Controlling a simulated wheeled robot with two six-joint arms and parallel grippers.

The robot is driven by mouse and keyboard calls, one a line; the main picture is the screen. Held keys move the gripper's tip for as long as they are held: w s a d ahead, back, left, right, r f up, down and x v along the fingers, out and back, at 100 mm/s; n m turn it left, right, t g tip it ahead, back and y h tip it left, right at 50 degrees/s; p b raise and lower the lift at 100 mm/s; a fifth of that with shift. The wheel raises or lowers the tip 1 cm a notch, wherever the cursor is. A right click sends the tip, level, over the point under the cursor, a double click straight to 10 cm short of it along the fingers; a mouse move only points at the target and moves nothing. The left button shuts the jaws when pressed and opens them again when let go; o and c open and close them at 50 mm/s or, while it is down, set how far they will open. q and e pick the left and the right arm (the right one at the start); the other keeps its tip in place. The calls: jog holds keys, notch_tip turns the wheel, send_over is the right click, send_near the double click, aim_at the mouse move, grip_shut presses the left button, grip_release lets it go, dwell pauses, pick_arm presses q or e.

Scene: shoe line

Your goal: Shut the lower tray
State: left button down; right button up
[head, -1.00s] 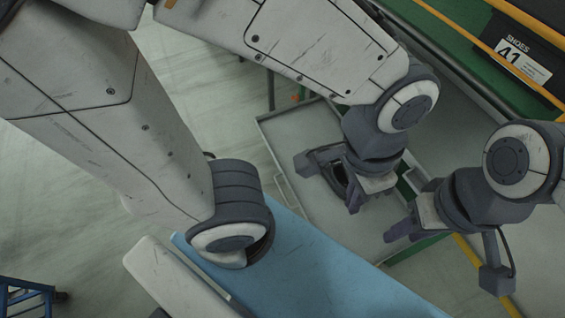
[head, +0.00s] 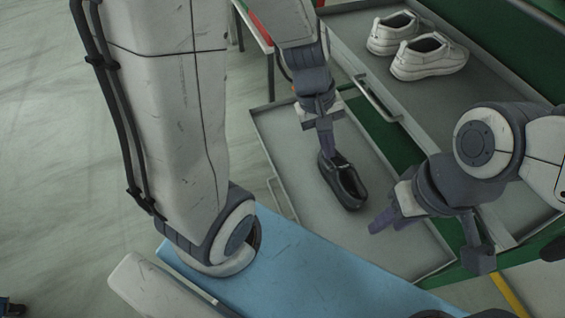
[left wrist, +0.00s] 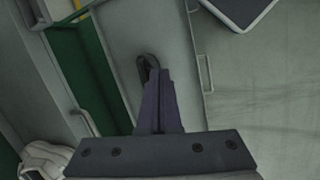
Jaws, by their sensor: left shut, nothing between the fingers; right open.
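The lower tray (head: 405,240) is a shallow grey tray, pulled out, with a handle (head: 282,198) on its front side. One dark shoe (head: 346,184) lies in it. My left gripper (head: 328,150) is shut and empty, its fingertips pointing down at the end of the dark shoe; I cannot tell whether they touch it. In the left wrist view, the shut fingers (left wrist: 160,128) cover part of the dark shoe (left wrist: 146,66), and the tray's handle (left wrist: 205,73) shows to the right. My right gripper (head: 380,222) is open over the tray's right part, beside the shoe.
Behind is another grey tray (head: 360,40) with a handle (head: 377,98) and a pair of white shoes (head: 428,56). A blue surface (head: 300,270) lies close in front of the lower tray. Clear floor (head: 60,160) is to the left.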

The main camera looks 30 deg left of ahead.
pick_arm(q)
jog(key=w+a+f+n+t+b, duration=0.1)
jog(key=a+f+n+t+b, duration=0.1)
jog(key=a+f+n+b, duration=1.25)
jog(key=w+a+f+n+t+b, duration=0.15)
jog(key=a+f+n+b, duration=0.45)
jog(key=a+f, duration=0.95)
jog(key=shift+y, duration=0.4)
jog(key=w+d+f+b, duration=0.1)
jog(key=d+f+b, duration=0.1)
jog(key=d+f, duration=0.1)
jog(key=w+d+f+b, duration=0.2)
jog(key=d+f, duration=0.1)
jog(key=f, duration=0.2)
jog(key=w+d+f+b, duration=0.2)
jog(key=d+f, duration=0.1)
jog(key=f, duration=0.2)
jog(key=shift+w+f+b, duration=0.1)
jog(key=shift+b, duration=0.3)
jog(key=shift+w+d, duration=0.4)
jog(key=shift+w, duration=0.1)
pick_arm(e)
notch_tip(320, 180, down, 30)
jog(key=shift+f, duration=0.1)
